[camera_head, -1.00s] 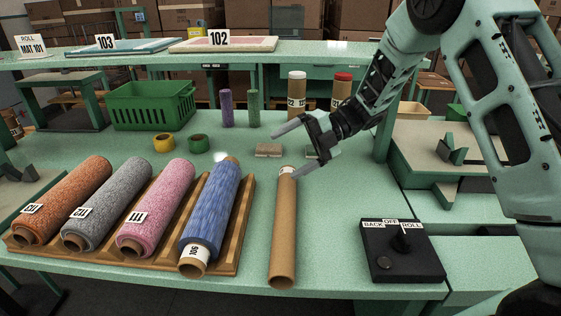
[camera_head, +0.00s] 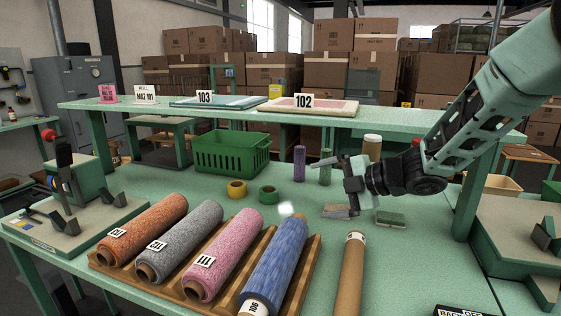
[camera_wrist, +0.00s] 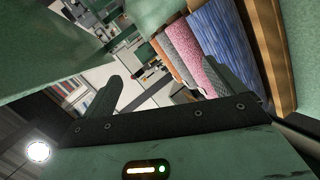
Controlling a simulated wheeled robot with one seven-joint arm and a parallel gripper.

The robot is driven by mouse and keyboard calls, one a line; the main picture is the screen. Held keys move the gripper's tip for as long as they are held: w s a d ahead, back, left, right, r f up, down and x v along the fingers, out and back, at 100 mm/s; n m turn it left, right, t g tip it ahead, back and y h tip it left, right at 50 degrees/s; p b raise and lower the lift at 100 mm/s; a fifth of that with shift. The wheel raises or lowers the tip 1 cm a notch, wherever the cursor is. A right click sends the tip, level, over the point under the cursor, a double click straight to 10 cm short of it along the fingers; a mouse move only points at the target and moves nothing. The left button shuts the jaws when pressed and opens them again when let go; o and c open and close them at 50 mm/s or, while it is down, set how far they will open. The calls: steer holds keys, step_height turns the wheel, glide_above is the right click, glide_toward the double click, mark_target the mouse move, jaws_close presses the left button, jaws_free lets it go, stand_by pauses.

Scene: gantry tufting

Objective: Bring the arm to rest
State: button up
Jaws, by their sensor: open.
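My gripper (camera_head: 341,188) is in the air above the green table (camera_head: 300,260), at the end of my arm, which reaches in from the right. Its jaws are open and hold nothing. In the wrist view the two fingers of my gripper (camera_wrist: 170,85) stand apart, with the yarn rolls seen beyond them at a steep tilt. Part of the far side of the table is hidden behind my gripper and arm.
Orange, grey, pink and blue rolls (camera_head: 273,262) lie in a wooden rack (camera_head: 312,250). A bare cardboard tube (camera_head: 350,275) lies right of it. A raised shelf (camera_head: 290,121) spans the back.

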steer(key=s+d+f+m+g+h, duration=0.1)
steer(key=s+m+h, duration=0.4)
steer(key=s, duration=1.3)
steer(key=s+d+f+m+g+h, duration=0.1)
steer(key=s+f+m+g+h, duration=0.3)
steer(key=s+m, duration=0.9)
steer(key=s+g+h, duration=0.1)
steer(key=s, duration=0.4)
steer(key=shift+s+d+m+g+h, duration=0.15)
steer(key=shift+d+m+g+h, duration=0.15)
steer(key=shift+g+h, duration=0.1)
